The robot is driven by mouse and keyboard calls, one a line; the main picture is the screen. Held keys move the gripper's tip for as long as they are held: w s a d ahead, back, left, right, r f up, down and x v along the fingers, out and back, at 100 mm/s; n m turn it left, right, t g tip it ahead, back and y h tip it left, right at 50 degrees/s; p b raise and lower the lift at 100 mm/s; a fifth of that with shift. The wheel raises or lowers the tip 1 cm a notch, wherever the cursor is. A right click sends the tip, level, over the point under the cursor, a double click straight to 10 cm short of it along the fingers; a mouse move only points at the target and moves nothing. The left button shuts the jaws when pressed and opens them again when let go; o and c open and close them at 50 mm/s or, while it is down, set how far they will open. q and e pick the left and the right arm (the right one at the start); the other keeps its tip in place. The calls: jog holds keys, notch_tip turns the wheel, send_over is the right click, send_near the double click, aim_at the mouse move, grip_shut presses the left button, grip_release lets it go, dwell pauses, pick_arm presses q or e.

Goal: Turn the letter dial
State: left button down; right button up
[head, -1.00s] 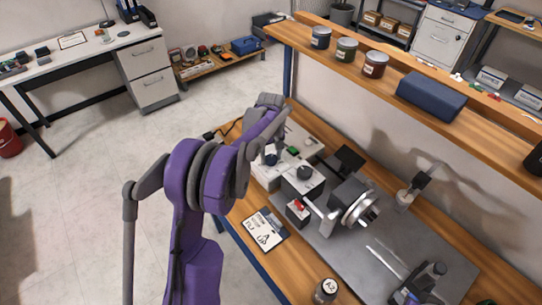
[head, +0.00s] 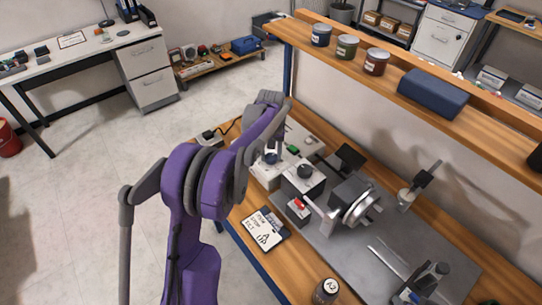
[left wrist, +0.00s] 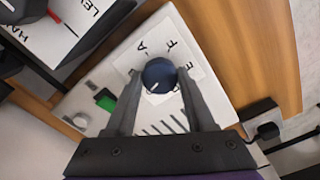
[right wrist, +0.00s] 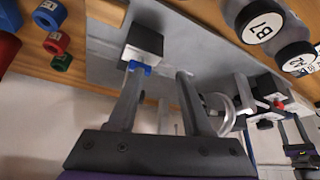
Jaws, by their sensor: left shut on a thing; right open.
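The letter dial is a round dark blue knob (left wrist: 158,75) with a white pointer line, on a white panel (left wrist: 112,58) printed with letters such as A, F and E. In the left wrist view the pointer line faces the lower left. My left gripper (left wrist: 160,80) has one finger on each side of the knob and is shut on it. In the head view my left arm reaches over the white box (head: 262,172), and the dial is partly hidden there. My right gripper (right wrist: 160,76) is open, with nothing held between its fingers.
A green button (left wrist: 105,99) sits beside the dial. The marker machine with its round metal chuck (head: 362,209) stands right of the box. A shelf with cans (head: 347,46) runs behind.

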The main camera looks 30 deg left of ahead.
pick_arm(q)
jog(key=m+b, duration=0.1)
jog(key=m, duration=0.3)
jog(key=shift+m, duration=0.3)
jog(key=m+b, duration=0.1)
jog(key=m, duration=0.4)
jog(key=shift+m, duration=0.3)
jog(key=m, duration=0.5)
jog(key=shift+b, duration=0.35)
jog(key=shift+m, duration=2.7)
pick_arm(e)
jog(key=shift+s+f, duration=0.25)
jog(key=shift+f, duration=0.5)
jog(key=shift+s+f, duration=0.25)
jog(key=shift+f, duration=0.45)
jog(key=shift+s+f, duration=0.25)
jog(key=shift+f, duration=0.5)
pick_arm(q)
jog(key=shift+c, duration=1.3)
grip_release()
